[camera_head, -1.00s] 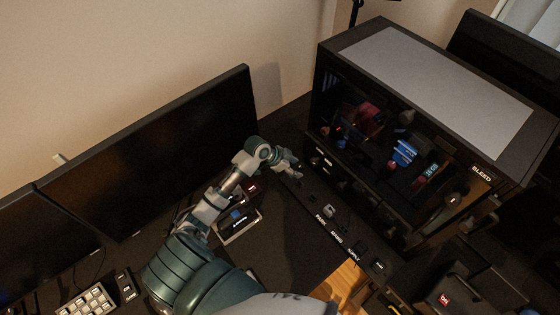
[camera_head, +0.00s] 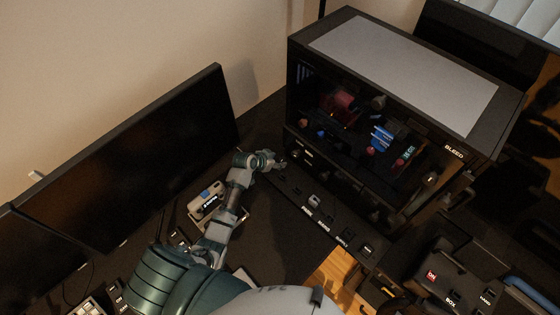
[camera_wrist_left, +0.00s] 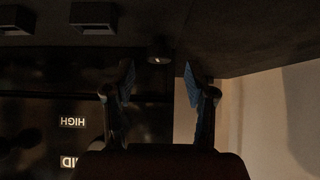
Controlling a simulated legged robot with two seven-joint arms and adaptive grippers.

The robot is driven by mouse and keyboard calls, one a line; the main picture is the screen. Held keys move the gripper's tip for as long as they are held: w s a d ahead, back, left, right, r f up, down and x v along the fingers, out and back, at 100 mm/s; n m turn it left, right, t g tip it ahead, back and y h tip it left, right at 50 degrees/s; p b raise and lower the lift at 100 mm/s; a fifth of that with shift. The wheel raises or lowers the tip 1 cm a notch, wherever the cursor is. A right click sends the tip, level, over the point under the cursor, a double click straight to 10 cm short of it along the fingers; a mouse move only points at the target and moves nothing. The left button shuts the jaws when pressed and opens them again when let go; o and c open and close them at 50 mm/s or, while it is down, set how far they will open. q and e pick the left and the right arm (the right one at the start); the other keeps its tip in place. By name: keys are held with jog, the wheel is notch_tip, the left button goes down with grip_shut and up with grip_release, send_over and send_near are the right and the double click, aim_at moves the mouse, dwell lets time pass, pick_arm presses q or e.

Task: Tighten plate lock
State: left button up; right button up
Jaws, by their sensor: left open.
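My left gripper (camera_head: 279,164) is at the lower left corner of the black PC-like case (camera_head: 400,205) in the head view. In the left wrist view its two blue-padded fingers (camera_wrist_left: 158,84) are open and apart, with nothing between the tips. A small dark round knob (camera_wrist_left: 158,50) with a light spot shows just beyond the fingertips, roughly centred between them. It may be the plate lock, but I cannot tell for sure. The gap between knob and fingers is hard to judge. My right gripper is not in view.
Upside-down "HIGH" (camera_wrist_left: 72,122) and "MID" labels are left of the fingers in the wrist view. A strip with several small labelled parts (camera_head: 312,203) runs along the case front. A dark monitor (camera_head: 150,160) stands left of my arm. A labelled black box (camera_head: 450,280) is at lower right.

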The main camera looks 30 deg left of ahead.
aim_at(281, 160)
pick_arm(q)
jog(key=shift+x, duration=1.5)
grip_shut()
jog(key=shift+a+m, duration=0.1)
jog(key=shift+m, duration=0.2)
jog(key=shift+m+g+h+b, duration=0.3)
jog(key=shift+m+h+b, duration=0.05)
jog(key=shift+m+h, duration=0.15)
grip_release()
